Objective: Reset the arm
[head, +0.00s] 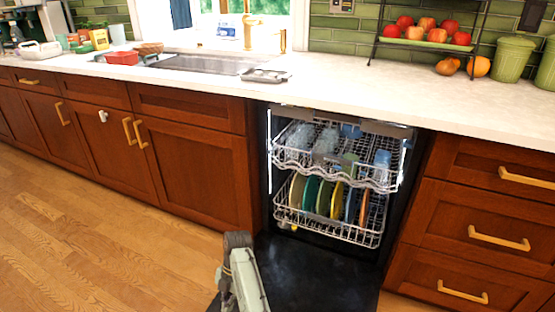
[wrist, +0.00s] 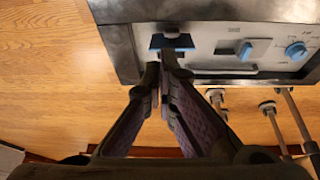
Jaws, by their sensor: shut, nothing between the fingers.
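My gripper (wrist: 163,76) shows in the wrist view with its two dark fingers closed together at the tips and nothing between them. The fingertips overlap the view of a grey panel with blue parts (wrist: 220,48); I cannot tell whether they touch it. In the head view, a pale green-grey link of my arm (head: 243,280) rises at the bottom middle, in front of the open dishwasher door (head: 320,275). I cannot make out the fingers in that view.
The dishwasher's upper rack (head: 335,160) holds glasses, and its lower rack (head: 340,225) holds several coloured plates. Wooden cabinets (head: 205,175) stand either side under a white counter (head: 380,95). The wooden floor (head: 100,250) at left is clear. Wheel-like rack parts (wrist: 268,107) show in the wrist view.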

